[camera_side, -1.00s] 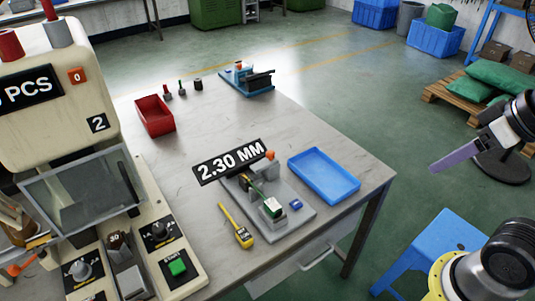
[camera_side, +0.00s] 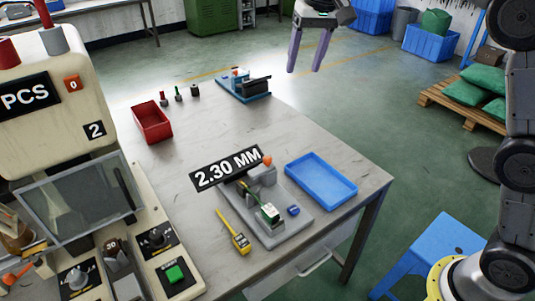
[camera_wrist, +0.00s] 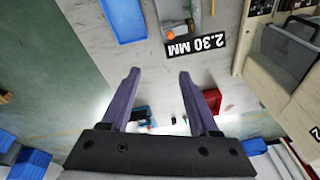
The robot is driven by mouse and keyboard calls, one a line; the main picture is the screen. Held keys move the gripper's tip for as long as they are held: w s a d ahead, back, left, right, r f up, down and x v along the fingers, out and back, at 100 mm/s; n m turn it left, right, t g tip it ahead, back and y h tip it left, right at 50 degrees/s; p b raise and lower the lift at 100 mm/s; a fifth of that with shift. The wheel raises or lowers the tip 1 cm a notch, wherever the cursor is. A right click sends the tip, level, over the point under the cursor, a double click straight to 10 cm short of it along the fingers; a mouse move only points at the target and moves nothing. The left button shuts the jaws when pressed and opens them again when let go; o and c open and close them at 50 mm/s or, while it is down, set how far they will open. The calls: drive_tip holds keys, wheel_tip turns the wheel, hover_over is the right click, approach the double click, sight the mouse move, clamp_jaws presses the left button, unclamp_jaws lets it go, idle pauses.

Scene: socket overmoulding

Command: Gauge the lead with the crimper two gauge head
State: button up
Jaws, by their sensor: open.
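The gauge stand (camera_side: 290,232) is a grey plate on the table with an upright block, an orange tip (camera_side: 267,160) and a black readout (camera_side: 228,168) showing 2.30 MM. A thin green-yellow lead (camera_side: 251,192) appears to run across the stand to a small green-and-white piece (camera_side: 270,212). Whether the lead is seated in the head is too small to tell. The readout (camera_wrist: 195,47) also shows upside down in the wrist view. My gripper (camera_side: 307,62) is open and empty, high beyond the table's far side, purple fingers pointing down. Its fingers (camera_wrist: 160,76) show apart in the wrist view.
A blue tray (camera_side: 347,193) lies right of the stand, a yellow tool (camera_side: 232,232) to its left. A red bin (camera_side: 153,131), several small posts and a blue fixture (camera_side: 262,96) stand farther back. The machine marked 2 (camera_side: 62,145) fills the left. Mid-table is clear.

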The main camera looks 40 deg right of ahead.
drive_tip(key=w+a+f+g, duration=0.1)
drive_tip(key=w+a+f, duration=0.2)
drive_tip(key=w+f, duration=0.5)
drive_tip(key=g, duration=0.1)
approach(268, 157)
drive_tip(key=shift+n, duration=0.3)
wheel_tip(268, 157, down, 9)
drive_tip(key=shift+w+a+r, duration=0.1)
drive_tip(key=shift+a+r, duration=0.05)
drive_tip(key=shift+a, duration=0.05)
clamp_jaws()
drive_tip(key=shift+r, duration=0.1)
idle(0.6)
